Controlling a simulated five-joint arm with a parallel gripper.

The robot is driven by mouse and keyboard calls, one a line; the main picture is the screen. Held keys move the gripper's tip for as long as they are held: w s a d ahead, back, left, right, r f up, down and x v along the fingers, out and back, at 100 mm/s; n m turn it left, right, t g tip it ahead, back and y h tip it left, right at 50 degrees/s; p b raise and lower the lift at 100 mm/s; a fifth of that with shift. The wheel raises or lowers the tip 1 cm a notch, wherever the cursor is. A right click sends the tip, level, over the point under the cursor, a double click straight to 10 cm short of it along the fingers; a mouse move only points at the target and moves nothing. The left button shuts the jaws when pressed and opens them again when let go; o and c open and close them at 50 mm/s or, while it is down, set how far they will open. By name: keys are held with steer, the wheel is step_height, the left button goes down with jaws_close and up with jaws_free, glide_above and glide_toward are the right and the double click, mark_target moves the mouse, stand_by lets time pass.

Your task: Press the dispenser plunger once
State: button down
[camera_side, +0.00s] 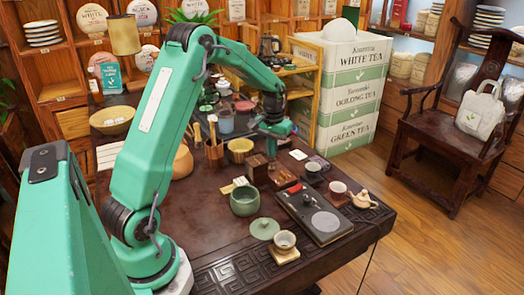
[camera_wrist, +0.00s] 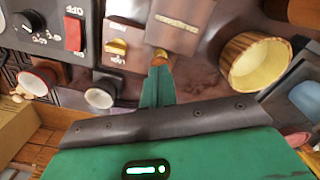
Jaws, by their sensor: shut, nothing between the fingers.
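The dispenser looks to be a brown wooden box with a brass plate (camera_wrist: 180,22) at the top of the wrist view. It also seems to show as the small brown box (camera_side: 257,168) in the side view. A rounded orange-brass knob, likely the plunger (camera_wrist: 160,56), stands at its near edge. My gripper (camera_wrist: 158,72) is shut and empty, its fingertips pointing at the knob. Tip and knob overlap in the picture; I cannot tell whether they touch. In the side view my gripper (camera_side: 272,158) points down beside the box, and its tip partly hides the plunger area.
A small box with a brass toggle (camera_wrist: 116,47), a red rocker switch (camera_wrist: 73,34) and a black dial (camera_wrist: 29,24) sit left of the dispenser. A wooden cup (camera_wrist: 258,62) stands right. Small cups, a green pot (camera_side: 244,201) and a black tray (camera_side: 300,207) stand nearby.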

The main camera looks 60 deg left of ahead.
steer(key=shift+r, duration=1.55)
steer(key=shift+d+r, duration=0.2)
steer(key=shift+r, duration=0.05)
steer(key=s+d+r+m+t, duration=0.3)
steer(key=s+d+r, duration=0.6)
steer(key=d+r, duration=0.35)
steer(key=s+d+m+t, duration=0.2)
steer(key=s+d, duration=0.6)
steer(key=s, duration=0.5)
steer(key=shift+d+r+m+t, duration=0.25)
steer(key=shift+d+m+t, duration=0.05)
steer(key=shift+m, duration=0.2)
